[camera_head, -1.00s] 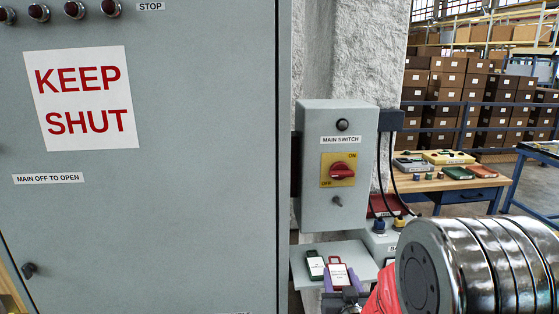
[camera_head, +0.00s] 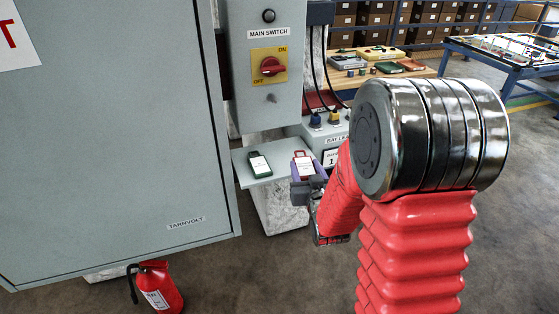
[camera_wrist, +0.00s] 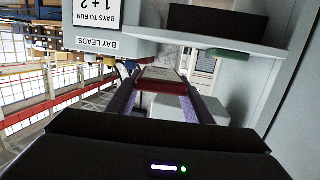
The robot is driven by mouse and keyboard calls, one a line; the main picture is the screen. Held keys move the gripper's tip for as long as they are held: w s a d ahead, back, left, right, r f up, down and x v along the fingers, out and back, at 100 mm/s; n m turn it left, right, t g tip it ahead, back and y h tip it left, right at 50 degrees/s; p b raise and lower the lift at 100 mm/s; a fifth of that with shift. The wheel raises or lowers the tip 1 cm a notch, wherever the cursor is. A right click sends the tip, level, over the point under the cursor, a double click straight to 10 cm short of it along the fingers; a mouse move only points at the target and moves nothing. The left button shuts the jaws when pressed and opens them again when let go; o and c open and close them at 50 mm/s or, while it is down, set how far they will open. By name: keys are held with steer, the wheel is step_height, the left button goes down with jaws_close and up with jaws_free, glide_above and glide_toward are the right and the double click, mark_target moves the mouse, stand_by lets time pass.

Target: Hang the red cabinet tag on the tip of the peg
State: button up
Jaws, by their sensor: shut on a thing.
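My gripper (camera_head: 306,178) is shut on the red cabinet tag (camera_head: 303,164), which has a white label. In the wrist view the red tag (camera_wrist: 160,80) sits between the two purple fingers, its label partly visible. The tag is at the right end of the small grey shelf (camera_head: 270,179); I cannot tell its height above it. A small grey stub, perhaps the peg (camera_head: 271,98), shows on the main switch box (camera_head: 240,75) below the red rotary switch. The tag is below and to the right of it, apart.
A green tag (camera_head: 260,163) lies on the shelf, left of my gripper. The grey bay leads box (camera_head: 310,131) with cables stands behind. The large cabinet door (camera_head: 110,150) fills the left. A red extinguisher (camera_head: 159,287) stands on the floor.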

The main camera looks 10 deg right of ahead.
steer(key=s+d+m+g+h, duration=0.1)
steer(key=s+d+h, duration=0.1)
steer(key=s+d, duration=0.5)
steer(key=s+d+r+m+h, duration=0.1)
steer(key=s+d+m+h, duration=0.1)
steer(key=d, duration=0.9)
steer(key=s+d+m+g+h, duration=0.1)
steer(key=s+d+h, duration=0.1)
steer(key=s+d, duration=0.5)
steer(key=s+d+m+g+h, duration=0.2)
steer(key=s+d, duration=0.6)
steer(key=s, duration=0.3)
steer(key=s+d+r+m+g+h, duration=0.1)
steer(key=s+d+m+h, duration=0.1)
steer(key=s+d, duration=0.6)
steer(key=s, duration=0.4)
steer(key=shift+m+g, duration=0.3)
steer(key=shift+g, duration=0.1)
steer(key=shift+w+a, duration=0.1)
steer(key=shift+w, duration=0.1)
